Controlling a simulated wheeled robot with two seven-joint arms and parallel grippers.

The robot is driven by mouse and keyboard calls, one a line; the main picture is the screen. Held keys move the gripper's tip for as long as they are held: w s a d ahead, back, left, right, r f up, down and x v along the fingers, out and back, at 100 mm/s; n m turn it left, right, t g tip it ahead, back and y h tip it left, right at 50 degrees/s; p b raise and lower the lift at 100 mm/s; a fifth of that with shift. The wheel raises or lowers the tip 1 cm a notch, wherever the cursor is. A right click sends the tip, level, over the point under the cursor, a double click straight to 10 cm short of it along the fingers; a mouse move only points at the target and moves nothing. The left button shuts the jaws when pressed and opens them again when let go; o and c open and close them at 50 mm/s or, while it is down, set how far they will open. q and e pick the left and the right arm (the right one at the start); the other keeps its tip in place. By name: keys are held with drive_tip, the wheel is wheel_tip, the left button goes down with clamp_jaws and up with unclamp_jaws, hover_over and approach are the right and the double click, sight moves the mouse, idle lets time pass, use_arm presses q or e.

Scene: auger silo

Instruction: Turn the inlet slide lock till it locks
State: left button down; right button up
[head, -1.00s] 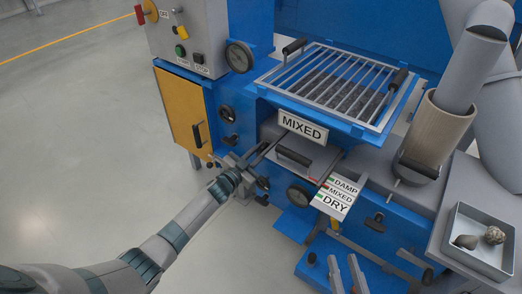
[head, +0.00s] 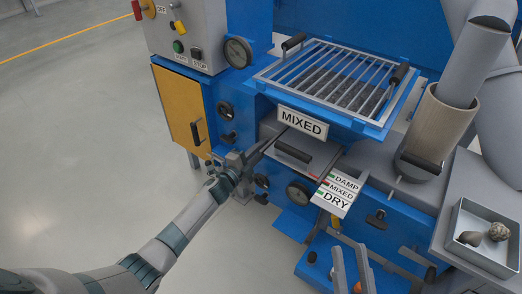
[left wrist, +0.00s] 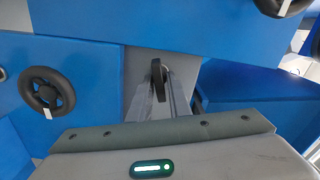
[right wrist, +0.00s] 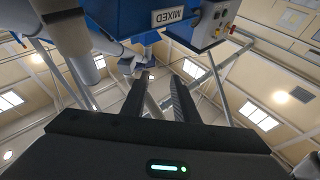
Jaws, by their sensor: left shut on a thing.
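My left gripper (head: 257,157) is at the left side of the grey inlet slide, under the MIXED sign (head: 302,123). In the left wrist view its fingers close on a dark upright handle (left wrist: 157,73), which appears to be the slide lock. In the head view the fingers and wrist hide this handle. The inlet slide plate (head: 318,152) has a black bar handle (head: 293,152) to the right of the gripper. My right gripper (head: 350,262) is low in the head view, apart from the machine. Its fingers are spread and empty in the right wrist view (right wrist: 165,100).
A grated hopper (head: 335,80) overhangs the slide. A yellow door (head: 180,110) is at left. A tray (head: 488,250) with lumps stands at far right. Floor at left is clear.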

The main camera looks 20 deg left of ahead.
use_arm(q)
drive_tip(key=shift+f+m+b, duration=0.2)
drive_tip(key=shift+m+b, duration=0.1)
drive_tip(key=shift+m, duration=1.5)
use_arm(e)
drive_tip(key=shift+s+d+r+t, duration=0.1)
drive_tip(key=shift+s+r+t, duration=0.15)
drive_tip(key=shift+r+t, duration=0.25)
drive_tip(key=shift+s+d+r+t, duration=0.1)
drive_tip(key=shift+s+r+t, duration=0.2)
drive_tip(key=shift+r, duration=0.35)
drive_tip(key=shift+s+d+r+t, duration=0.1)
drive_tip(key=shift+s+r+t, duration=0.1)
drive_tip(key=shift+r+t, duration=0.3)
use_arm(q)
drive_tip(key=c, duration=1.8)
unclamp_jaws()
drive_tip(key=shift+c, duration=0.2)
drive_tip(key=shift+s, duration=0.1)
